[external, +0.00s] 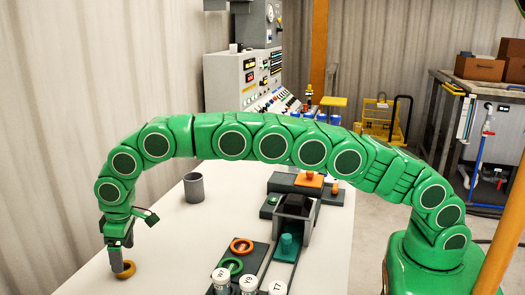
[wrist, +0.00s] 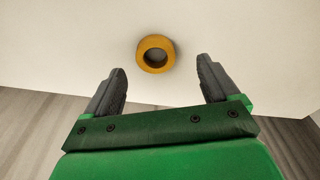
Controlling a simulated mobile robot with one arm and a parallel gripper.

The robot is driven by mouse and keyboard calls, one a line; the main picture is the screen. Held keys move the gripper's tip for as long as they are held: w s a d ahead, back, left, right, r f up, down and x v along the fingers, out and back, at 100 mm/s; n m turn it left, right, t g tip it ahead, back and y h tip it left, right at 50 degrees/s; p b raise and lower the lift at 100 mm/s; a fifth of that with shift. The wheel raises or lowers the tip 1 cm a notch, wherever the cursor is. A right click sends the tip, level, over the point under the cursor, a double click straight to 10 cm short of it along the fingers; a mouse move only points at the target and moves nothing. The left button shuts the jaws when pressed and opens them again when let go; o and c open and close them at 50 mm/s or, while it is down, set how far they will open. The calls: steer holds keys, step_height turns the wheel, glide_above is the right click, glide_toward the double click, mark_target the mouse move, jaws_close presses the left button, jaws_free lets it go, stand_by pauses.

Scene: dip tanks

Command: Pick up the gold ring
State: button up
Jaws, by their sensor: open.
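The gold ring (wrist: 143,60) lies flat on the white table in the wrist view, ahead of my fingertips and roughly centred between them. My gripper (wrist: 160,75) is open, with a dark finger on each side and nothing between them. In the external view the gold ring (external: 125,270) is at the table's left front, right below my gripper (external: 120,266). One finger partly covers the ring there, and I cannot tell whether they touch.
A grey cup (external: 193,188) stands farther back on the white table (external: 175,245). To the right are an orange ring (external: 242,246), a green ring (external: 233,267), a dark fixture with a teal block (external: 287,246) and white-topped cylinders (external: 248,284). The table around the gold ring is clear.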

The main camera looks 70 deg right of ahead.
steer(key=f, duration=0.2)
steer(key=w+f, duration=0.1)
steer(key=f, duration=0.1)
steer(key=shift+d+f, duration=0.15)
steer(key=shift+f, duration=0.25)
steer(key=shift+c, duration=0.4)
steer(key=c, duration=1.2)
